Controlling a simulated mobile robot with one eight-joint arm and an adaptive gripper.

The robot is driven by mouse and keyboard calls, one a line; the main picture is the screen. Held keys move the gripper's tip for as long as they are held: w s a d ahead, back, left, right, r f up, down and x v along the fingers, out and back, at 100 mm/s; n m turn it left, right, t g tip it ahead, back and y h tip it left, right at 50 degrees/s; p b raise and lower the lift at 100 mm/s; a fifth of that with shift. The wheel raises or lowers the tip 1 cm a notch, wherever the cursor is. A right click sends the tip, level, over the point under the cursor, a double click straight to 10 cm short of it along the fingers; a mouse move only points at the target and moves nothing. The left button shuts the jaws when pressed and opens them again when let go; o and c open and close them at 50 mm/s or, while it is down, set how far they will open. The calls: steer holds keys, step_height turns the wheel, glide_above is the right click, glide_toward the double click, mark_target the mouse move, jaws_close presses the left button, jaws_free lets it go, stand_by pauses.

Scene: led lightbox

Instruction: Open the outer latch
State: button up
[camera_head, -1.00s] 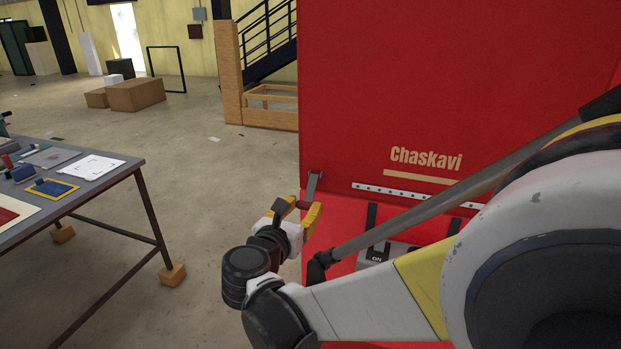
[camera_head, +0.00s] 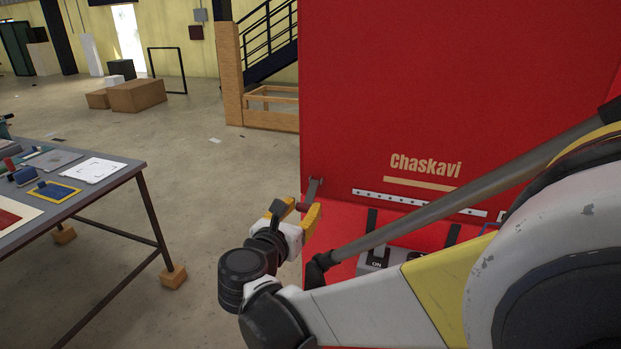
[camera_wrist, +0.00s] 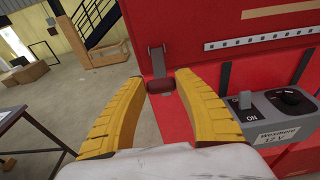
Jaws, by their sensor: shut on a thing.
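The outer latch is a grey lever (camera_head: 314,189) with a dark red grip at its lower end, on the left edge of the red lightbox (camera_head: 400,80). In the wrist view the lever (camera_wrist: 157,62) stands against the red panel, and its grip (camera_wrist: 161,86) lies between my fingertips. My gripper (camera_head: 301,210) has yellow fingers. In the wrist view my gripper (camera_wrist: 161,80) is closed about the grip, with the fingers bowed wide behind the tips. The exact contact is hard to see.
A grey control unit (camera_wrist: 275,112) with an ON switch and a dark knob sits on the box, right of my fingers. A perforated strip (camera_head: 400,198) runs along the panel. A grey worktable (camera_head: 110,185) with tools stands at left. The floor between is clear.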

steer(key=shift+s+a+r+p, duration=0.1)
steer(key=shift+s+r+p, duration=0.15)
steer(key=shift+r+p, duration=0.45)
steer(key=shift+c, duration=0.2)
steer(key=shift+r, duration=0.25)
steer(key=shift+r, duration=0.15)
steer(key=shift+s+r, duration=0.1)
steer(key=shift+r, duration=0.25)
steer(key=shift+c, duration=1)
steer(key=o, duration=1.3)
steer(key=shift+f, duration=0.1)
steer(key=shift+a, duration=0.1)
steer(key=shift+p+v, duration=0.35)
steer(key=shift+v, duration=1.6)
